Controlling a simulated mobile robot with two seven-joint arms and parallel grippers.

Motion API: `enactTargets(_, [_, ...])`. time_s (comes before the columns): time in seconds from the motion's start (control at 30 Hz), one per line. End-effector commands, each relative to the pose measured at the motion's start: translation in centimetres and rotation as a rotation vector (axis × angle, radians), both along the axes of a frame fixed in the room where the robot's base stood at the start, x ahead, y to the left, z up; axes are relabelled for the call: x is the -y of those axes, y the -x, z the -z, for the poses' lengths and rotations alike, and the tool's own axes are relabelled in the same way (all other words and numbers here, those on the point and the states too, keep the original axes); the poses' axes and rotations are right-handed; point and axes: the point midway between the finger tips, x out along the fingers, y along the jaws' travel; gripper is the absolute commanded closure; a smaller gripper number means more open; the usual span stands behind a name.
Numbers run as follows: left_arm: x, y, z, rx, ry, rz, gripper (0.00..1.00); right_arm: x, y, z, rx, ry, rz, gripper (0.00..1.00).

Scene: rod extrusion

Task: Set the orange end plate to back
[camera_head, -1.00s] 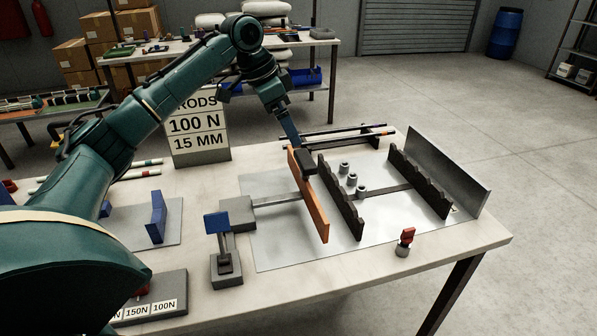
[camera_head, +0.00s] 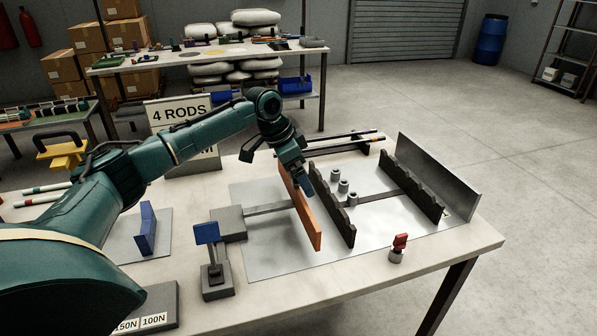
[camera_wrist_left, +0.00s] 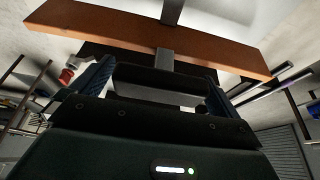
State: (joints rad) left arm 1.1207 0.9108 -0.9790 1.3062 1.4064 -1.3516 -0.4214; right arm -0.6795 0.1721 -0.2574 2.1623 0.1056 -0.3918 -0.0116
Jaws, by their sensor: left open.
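The orange end plate (camera_head: 299,208) stands upright on the metal base sheet, at the end of a grey bar from a grey block (camera_head: 228,224). My left gripper (camera_head: 308,185) is beside the plate's right face, in front of the dark notched plate (camera_head: 333,205). In the left wrist view the orange plate (camera_wrist_left: 150,36) spans the top, beyond the two spread fingers of the left gripper (camera_wrist_left: 157,78). The gripper is open and does not hold the plate. Whether a finger touches the plate cannot be told. My right gripper is not in view.
A second notched plate (camera_head: 411,187) and an upright metal sheet (camera_head: 437,176) stand to the right. Several grey cylinders (camera_head: 341,187) sit between the notched plates. A blue paddle on a stand (camera_head: 207,233) and a red switch (camera_head: 399,243) are near the front. Rods (camera_head: 336,138) lie behind.

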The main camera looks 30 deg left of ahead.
Motion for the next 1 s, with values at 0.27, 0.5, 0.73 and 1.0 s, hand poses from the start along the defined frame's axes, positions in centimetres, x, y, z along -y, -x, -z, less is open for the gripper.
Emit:
enactTargets(0.27, [0.01,0.0,-0.01,0.0,0.0,0.0,0.11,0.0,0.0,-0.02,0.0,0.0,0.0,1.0])
enactTargets(0.5, [0.01,0.0,-0.04,0.0,0.0,0.0,0.3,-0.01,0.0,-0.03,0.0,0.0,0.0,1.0])
enactTargets(0.73, [0.02,0.01,-0.04,0.0,0.0,0.0,0.49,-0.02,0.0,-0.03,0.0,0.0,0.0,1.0])
enactTargets(1.0, [-0.17,0.23,-0.28,-0.001,0.002,0.0,0.59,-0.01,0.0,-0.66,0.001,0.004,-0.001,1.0])
